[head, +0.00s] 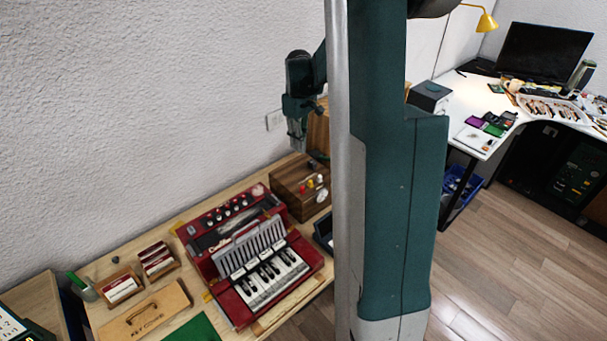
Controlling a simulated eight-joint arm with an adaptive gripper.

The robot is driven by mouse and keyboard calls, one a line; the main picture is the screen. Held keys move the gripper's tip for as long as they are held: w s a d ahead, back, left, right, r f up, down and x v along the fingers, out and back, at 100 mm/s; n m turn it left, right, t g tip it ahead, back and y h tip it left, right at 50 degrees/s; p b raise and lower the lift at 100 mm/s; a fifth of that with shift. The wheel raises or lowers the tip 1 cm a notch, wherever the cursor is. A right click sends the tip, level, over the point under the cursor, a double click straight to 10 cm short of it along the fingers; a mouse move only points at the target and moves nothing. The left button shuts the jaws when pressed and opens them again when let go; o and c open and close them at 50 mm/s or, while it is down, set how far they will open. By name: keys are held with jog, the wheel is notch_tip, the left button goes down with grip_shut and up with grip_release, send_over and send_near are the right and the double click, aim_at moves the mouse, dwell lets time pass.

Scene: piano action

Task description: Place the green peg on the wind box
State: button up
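A dark brown wooden box (288,186), likely the wind box, stands at the back right of the wooden bench, partly behind my column. Small red, yellow and white pegs (313,186) show on it. I cannot make out a green peg on it. My gripper (297,145) points down, above and behind the box, near the wall. It is small and dark in this view, so I cannot tell whether its fingers are open or shut, or whether they hold anything.
A red accordion-like keyboard (262,265) fills the bench's middle. Card holders (120,287), a wooden key cover (145,312) and a green mat (193,330) lie to its left. My column hides the bench's right end. A white desk (478,105) stands at the right.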

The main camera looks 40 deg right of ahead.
jog(key=s+d+m+p, duration=0.15)
jog(key=s+d, duration=0.35)
jog(key=d, duration=0.5)
send_over(327, 176)
jog(key=shift+f, duration=2.7)
jog(key=shift+f, duration=0.1)
jog(key=shift+f, duration=3.05)
jog(key=shift+f, duration=1.85)
jog(key=shift+f+b, duration=0.15)
jog(key=shift+b, duration=0.15)
